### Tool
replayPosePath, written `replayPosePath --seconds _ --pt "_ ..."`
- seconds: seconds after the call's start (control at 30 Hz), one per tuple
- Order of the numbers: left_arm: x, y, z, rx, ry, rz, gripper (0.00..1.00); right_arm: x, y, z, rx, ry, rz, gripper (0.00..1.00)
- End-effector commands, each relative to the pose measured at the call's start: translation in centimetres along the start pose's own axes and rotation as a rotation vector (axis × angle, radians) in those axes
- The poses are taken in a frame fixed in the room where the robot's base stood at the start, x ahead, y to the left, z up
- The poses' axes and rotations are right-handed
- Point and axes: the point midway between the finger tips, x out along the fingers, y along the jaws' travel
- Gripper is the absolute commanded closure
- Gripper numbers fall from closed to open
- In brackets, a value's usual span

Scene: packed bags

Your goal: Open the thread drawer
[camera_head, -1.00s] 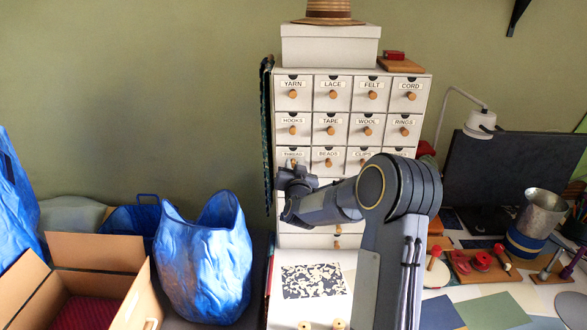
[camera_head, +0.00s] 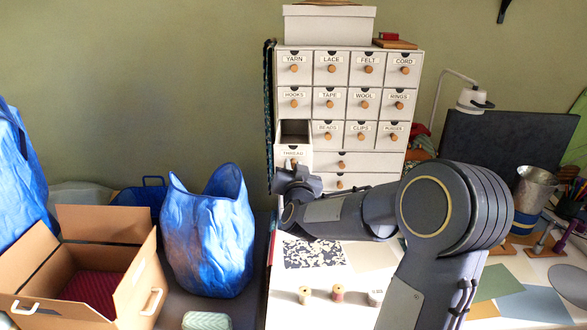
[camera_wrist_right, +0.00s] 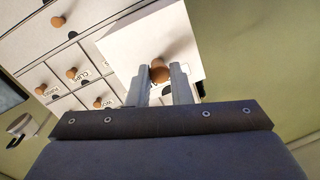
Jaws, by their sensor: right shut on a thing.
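The thread drawer (camera_head: 293,157) is white, with a round wooden knob, at the left of the third row of the white cabinet (camera_head: 419,110). It is pulled out, and its dark hollow inside shows from above in the head view. My right gripper (camera_head: 293,172) is at the front of this drawer. In the right wrist view its two fingers (camera_wrist_right: 168,84) are shut on the drawer's knob (camera_wrist_right: 159,68), which sits between their tips. The drawer's contents cannot be made out. My left gripper is not in view.
A white box (camera_head: 328,25) stands on top of the cabinet. Thread spools (camera_head: 337,293) stand on the desk below. A blue bag (camera_head: 208,235) and an open cardboard box (camera_head: 137,290) are at the left. A dark monitor (camera_head: 505,145) is at the right.

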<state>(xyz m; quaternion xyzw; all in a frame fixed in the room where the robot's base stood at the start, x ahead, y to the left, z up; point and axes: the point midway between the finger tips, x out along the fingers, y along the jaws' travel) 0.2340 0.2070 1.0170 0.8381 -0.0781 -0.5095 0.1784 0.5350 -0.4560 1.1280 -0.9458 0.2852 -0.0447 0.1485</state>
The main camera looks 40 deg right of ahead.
Motion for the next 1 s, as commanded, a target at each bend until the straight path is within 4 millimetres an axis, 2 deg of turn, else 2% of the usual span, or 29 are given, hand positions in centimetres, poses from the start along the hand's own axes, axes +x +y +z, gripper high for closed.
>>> replayPosePath --seconds 0.27,0.3,0.43,0.47,0.77,0.87,1.0 --pt "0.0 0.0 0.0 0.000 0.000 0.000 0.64 0.0 0.1 0.0 0.000 0.000 0.002 1.00" --pt "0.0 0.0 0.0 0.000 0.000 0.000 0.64 0.0 0.1 0.0 0.000 0.000 0.002 0.79" --pt "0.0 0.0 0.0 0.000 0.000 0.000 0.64 0.0 0.1 0.0 0.000 0.000 0.002 0.62" --pt "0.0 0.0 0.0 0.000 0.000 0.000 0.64 0.0 0.1 0.0 0.000 0.000 0.001 0.60" --pt "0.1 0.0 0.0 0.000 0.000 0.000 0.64 -0.3 0.0 0.0 0.001 0.001 0.000 0.60" --pt "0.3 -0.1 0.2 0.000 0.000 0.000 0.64 -1.4 0.0 0.0 0.000 0.002 -0.001 0.60" --pt "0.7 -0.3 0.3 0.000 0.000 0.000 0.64 -3.8 0.0 0.0 0.002 0.002 -0.002 0.60"
